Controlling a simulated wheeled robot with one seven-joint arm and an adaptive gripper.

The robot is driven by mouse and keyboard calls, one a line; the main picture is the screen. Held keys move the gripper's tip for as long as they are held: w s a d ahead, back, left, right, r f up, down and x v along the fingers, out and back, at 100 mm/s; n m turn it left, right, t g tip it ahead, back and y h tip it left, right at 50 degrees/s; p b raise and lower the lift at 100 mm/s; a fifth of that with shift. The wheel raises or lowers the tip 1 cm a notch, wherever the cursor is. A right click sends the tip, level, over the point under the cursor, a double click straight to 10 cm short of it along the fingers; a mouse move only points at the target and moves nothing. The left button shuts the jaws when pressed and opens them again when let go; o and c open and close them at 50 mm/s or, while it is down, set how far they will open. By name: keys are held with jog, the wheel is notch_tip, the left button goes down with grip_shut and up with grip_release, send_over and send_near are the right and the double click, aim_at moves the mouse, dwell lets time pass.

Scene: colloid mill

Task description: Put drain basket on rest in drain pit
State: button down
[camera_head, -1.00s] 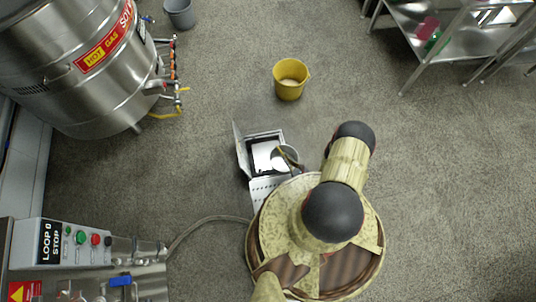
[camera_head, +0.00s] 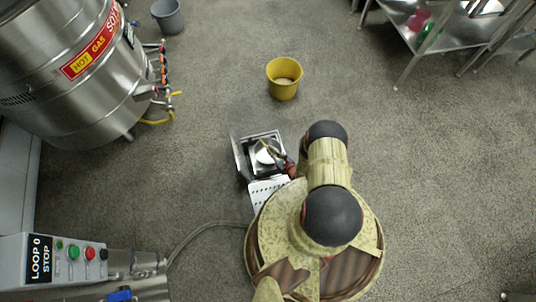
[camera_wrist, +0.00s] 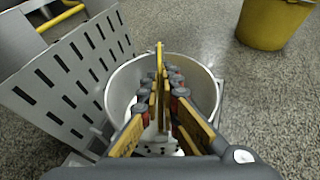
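The drain basket (camera_wrist: 119,93) is a round, light grey bucket-like vessel, seen from above in the wrist view. My gripper (camera_wrist: 163,88) is over its middle, its fingers close together on a thin upright yellow piece that looks like the basket's handle. In the head view the basket (camera_head: 264,158) shows as a pale round shape over the square drain pit (camera_head: 279,138) in the floor. My gripper (camera_head: 278,156) reaches in from the right. I cannot tell whether the basket touches the rest, which is hidden beneath it.
A slotted plate (camera_head: 268,192) lies at the pit's near side. A raised panel (camera_head: 239,157) stands at its left. A yellow bucket (camera_head: 284,80) stands beyond on open floor. A steel vat (camera_head: 65,75) is at upper left, a steel shelf (camera_head: 440,45) at upper right.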

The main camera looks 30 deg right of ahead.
aim_at(268, 155)
jog(key=w+f+b, duration=0.1)
jog(key=w+f, duration=0.1)
jog(key=f, duration=0.1)
jog(key=shift+w+f, duration=0.1)
jog(key=shift+w, duration=0.3)
jog(key=f+b, duration=0.2)
jog(key=f, duration=0.1)
jog(key=shift+w+f, duration=0.2)
jog(key=shift+f, duration=0.05)
jog(key=c, duration=2.1)
grip_release()
jog(key=shift+c, duration=0.2)
jog(key=shift+o, duration=0.5)
jog(key=shift+s, duration=0.1)
